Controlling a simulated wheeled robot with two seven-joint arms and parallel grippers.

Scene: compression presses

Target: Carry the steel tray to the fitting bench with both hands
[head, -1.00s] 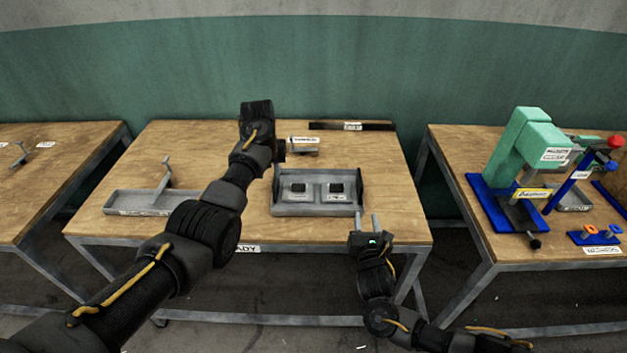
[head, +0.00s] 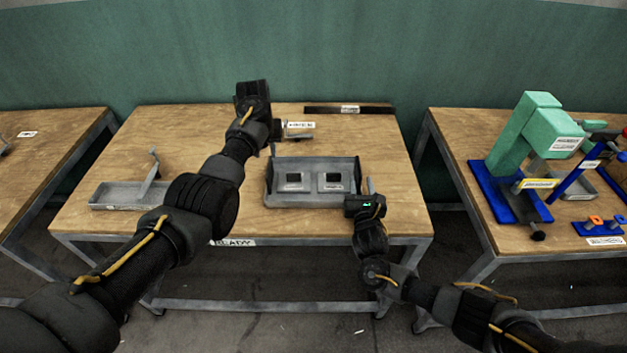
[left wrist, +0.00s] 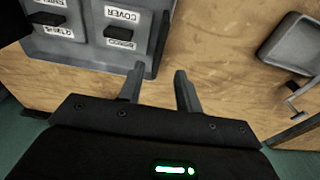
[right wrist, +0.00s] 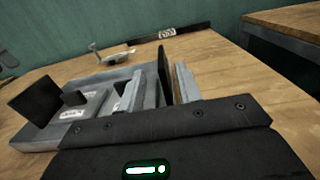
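The steel tray (head: 312,201) sits on the middle wooden table, with two raised end walls and two small labelled dark blocks inside. My left gripper (head: 274,145) is at its left end, mostly hidden behind my own arm. In the left wrist view the left fingers (left wrist: 160,85) are apart, with the tray's end wall (left wrist: 161,45) close to the gap; I cannot tell whether they straddle it. My right gripper (head: 366,188) is at the tray's right end. In the right wrist view its fingers (right wrist: 158,90) are open, with the dark end wall (right wrist: 165,72) between them.
A shallow grey tray with a handled tool (head: 125,197) lies left on the same table. A small labelled grey part (head: 298,131) and a dark strip (head: 330,109) lie behind. A green press (head: 527,140) stands on the right table (head: 470,215). Another table (head: 45,165) is at left.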

